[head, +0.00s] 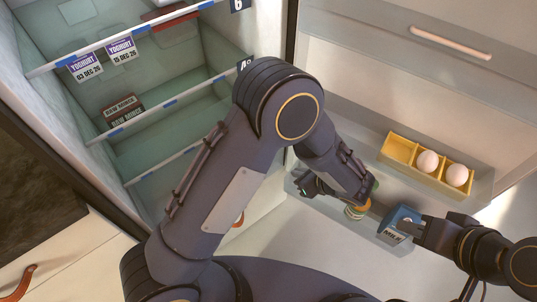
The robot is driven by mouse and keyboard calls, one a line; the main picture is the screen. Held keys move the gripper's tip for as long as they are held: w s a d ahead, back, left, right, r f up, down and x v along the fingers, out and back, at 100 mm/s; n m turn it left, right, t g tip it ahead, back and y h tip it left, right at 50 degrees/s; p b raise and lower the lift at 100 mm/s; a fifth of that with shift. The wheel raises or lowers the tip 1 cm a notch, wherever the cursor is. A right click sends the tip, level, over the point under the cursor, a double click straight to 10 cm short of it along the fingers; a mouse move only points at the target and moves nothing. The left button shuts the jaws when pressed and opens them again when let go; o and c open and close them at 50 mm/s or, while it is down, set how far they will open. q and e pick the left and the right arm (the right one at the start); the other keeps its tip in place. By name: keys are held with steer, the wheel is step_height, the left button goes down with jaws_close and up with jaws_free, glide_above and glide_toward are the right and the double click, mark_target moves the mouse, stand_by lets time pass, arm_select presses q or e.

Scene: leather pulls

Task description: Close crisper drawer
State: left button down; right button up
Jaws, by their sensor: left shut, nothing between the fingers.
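The open fridge (190,95) fills the left and middle of the head view. I cannot make out the crisper drawer clearly; my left arm covers much of the fridge's lower part. A pale panel (262,215) shows beside the arm, with a small orange-red piece (239,219) partly hidden at its left. My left gripper (305,186) is shut and empty, beside the lower door shelf, with its forearm bent down from the elbow. My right gripper (421,232) is by the blue-topped milk (401,223) in the door; whether its fingers hold anything is unclear.
The fridge door at right has a yellow egg tray (400,150) with two eggs (428,161) and a lower shelf (305,196) holding a layered round item (356,210). Glass shelves (160,114) at left carry labels. A cabinet (60,258) stands lower left.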

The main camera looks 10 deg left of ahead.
arm_select(q)
steer(key=w+a+r+x, duration=0.1)
steer(key=x, duration=1.3)
steer(key=shift+w+r+m, duration=0.3)
steer(key=shift+r, duration=0.15)
arm_select(e)
steer(key=shift+w+a, duration=0.3)
steer(key=shift+a, duration=0.05)
